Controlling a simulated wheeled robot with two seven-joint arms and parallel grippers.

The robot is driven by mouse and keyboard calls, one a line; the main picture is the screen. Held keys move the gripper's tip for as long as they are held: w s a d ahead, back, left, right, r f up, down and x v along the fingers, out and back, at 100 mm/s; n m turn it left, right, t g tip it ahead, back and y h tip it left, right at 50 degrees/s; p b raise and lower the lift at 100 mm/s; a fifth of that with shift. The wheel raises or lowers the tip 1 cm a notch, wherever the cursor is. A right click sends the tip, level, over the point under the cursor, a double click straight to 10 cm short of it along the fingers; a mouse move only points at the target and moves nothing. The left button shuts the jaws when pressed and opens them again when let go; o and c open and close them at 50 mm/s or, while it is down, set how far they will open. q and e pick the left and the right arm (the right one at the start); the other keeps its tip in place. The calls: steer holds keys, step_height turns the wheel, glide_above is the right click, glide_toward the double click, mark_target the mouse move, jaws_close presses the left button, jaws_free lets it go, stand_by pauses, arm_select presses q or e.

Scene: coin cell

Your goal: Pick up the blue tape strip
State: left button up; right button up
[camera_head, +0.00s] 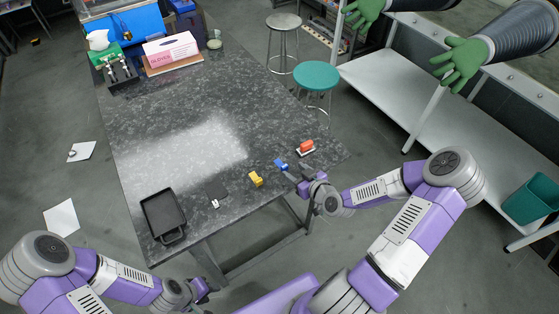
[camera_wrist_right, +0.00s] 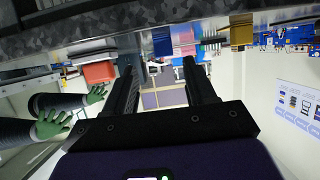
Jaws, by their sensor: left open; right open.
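The blue tape strip (camera_head: 281,165) is a small blue piece near the table's right front edge, between a yellow piece (camera_head: 256,179) and a red piece (camera_head: 306,147). My right gripper (camera_head: 294,173) is at the table edge, close beside the blue piece. In the right wrist view, the open fingers (camera_wrist_right: 160,66) have empty space between them. The blue piece (camera_wrist_right: 162,42) shows beyond the fingertips, roughly centred between them, with no visible contact. My left gripper (camera_head: 203,290) is low in the head view, off the table's front edge and far from the blue piece; its fingers are small there.
A black tray (camera_head: 148,205) and a small dark piece (camera_head: 217,195) lie left of the yellow piece. A pink-white box (camera_head: 171,48) and a green rack (camera_head: 108,57) stand at the table's far end. The table's middle is clear. A teal stool (camera_head: 316,75) stands beyond its right side.

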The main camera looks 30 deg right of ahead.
mark_target(286, 168)
steer(key=shift+w+a+f, duration=0.2)
steer(key=shift+w+a, duration=0.05)
steer(key=shift+w, duration=0.05)
steer(key=x, duration=0.4)
steer(key=shift+w+a+f, duration=0.15)
steer(key=shift+w+f, duration=0.05)
steer(key=shift+c, duration=0.3)
jaws_close()
